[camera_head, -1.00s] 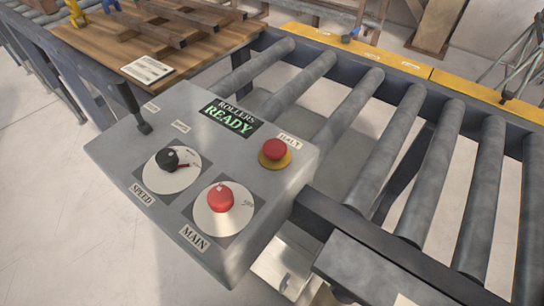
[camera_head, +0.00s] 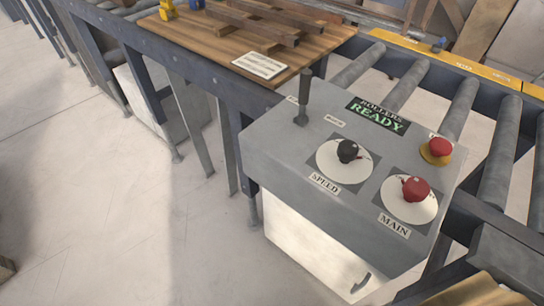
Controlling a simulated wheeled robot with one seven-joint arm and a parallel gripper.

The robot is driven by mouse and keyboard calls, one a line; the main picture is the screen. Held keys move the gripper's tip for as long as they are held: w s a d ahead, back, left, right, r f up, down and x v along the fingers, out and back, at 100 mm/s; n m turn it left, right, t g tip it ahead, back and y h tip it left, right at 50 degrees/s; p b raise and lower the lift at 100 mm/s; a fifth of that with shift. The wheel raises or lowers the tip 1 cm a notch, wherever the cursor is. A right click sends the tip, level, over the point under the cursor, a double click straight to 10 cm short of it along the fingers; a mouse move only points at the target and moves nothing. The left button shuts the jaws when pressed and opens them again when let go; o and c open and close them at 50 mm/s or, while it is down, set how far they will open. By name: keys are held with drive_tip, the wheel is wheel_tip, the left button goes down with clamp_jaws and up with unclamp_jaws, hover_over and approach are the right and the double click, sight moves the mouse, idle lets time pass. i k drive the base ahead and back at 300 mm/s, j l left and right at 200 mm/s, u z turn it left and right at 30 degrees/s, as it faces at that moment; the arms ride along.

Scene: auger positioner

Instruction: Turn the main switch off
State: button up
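The main switch (camera_head: 415,190) is a red knob on a white round dial, above the label MAIN (camera_head: 394,225), at the front right of the grey control box (camera_head: 290,150). Its exact pointing direction is too small to tell. The display (camera_head: 378,116) reads ROLLERS READY in green. My gripper is not in view.
A black speed knob (camera_head: 347,151) sits left of the main switch. A red halt button (camera_head: 439,147) on a yellow base sits behind it. A dark lever (camera_head: 303,97) stands at the box's back left. Rollers (camera_head: 459,108) lie to the right. The floor (camera_head: 110,230) at left is clear.

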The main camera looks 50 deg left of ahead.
sight(416, 189)
drive_tip(key=l+u, duration=0.1)
drive_tip(key=u, duration=0.35)
drive_tip(key=l+u, duration=0.15)
drive_tip(key=u, duration=0.3)
drive_tip(key=l+u, duration=0.15)
drive_tip(key=u, duration=0.3)
drive_tip(key=l+u, duration=0.15)
drive_tip(key=u, duration=0.3)
drive_tip(key=i+l, duration=0.15)
drive_tip(key=i+l+u, duration=0.1)
drive_tip(key=l, duration=0.3)
drive_tip(key=k+l, duration=0.1)
drive_tip(key=k, duration=0.4)
